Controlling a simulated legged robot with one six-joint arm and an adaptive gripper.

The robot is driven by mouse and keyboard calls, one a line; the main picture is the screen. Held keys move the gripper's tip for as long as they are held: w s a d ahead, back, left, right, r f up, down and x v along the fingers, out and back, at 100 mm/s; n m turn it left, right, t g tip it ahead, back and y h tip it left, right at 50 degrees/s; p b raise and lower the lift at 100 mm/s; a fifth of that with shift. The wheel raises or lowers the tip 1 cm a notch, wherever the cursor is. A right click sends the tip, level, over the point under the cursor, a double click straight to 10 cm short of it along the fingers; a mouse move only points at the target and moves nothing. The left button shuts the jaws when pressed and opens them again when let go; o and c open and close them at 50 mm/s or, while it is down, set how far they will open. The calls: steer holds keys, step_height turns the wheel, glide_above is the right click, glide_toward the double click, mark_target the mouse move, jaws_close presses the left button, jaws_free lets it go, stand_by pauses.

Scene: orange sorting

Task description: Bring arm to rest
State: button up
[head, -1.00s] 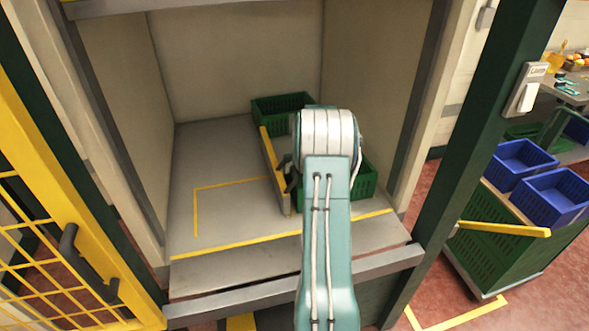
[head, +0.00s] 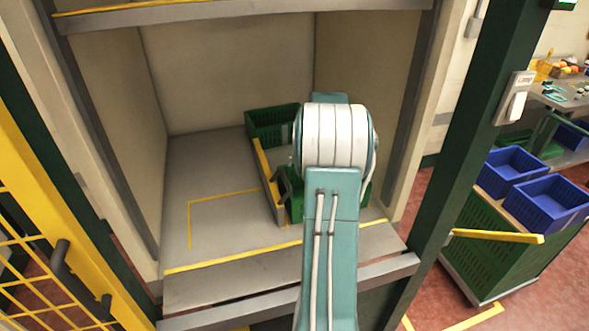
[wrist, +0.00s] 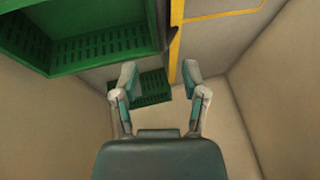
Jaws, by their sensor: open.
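My arm reaches from the bottom of the head view into a beige-walled bay, and its thick white-banded joint covers part of what lies behind. My gripper (wrist: 160,78) shows in the wrist view with its two fingers spread apart and nothing between them. In the head view only a dark bit of my gripper (head: 284,186) shows left of the arm. A green crate (head: 272,124) stands at the back of the bay. A nearer green crate (head: 295,208) is mostly hidden behind my arm. In the wrist view one green crate (wrist: 85,58) is large at the upper left and another (wrist: 153,90) lies beyond the fingers.
A yellow-edged divider (head: 268,176) runs beside the crates. The bay floor (head: 225,220) to the left is bare inside a yellow outline. A metal rail (head: 240,311) crosses the front. A dark green post (head: 455,150) stands right, with blue crates (head: 547,200) beyond.

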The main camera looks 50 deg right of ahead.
steer(key=shift+s+r, duration=0.15)
steer(key=shift+r, duration=0.05)
stand_by(0.4)
steer(key=a+r+n, duration=0.1)
steer(key=a+r, duration=0.3)
steer(key=a, duration=0.5)
steer(key=a+r+n, duration=0.1)
steer(key=a+r, duration=0.4)
steer(key=a, duration=0.4)
steer(key=a+r+n, duration=0.1)
steer(key=a+r, duration=0.3)
steer(key=a, duration=0.5)
steer(key=s+a+n, duration=0.4)
steer(key=s+a, duration=1.3)
steer(key=a, duration=0.2)
steer(key=shift+s+a+t+y, duration=0.3)
steer(key=shift+y, duration=0.1)
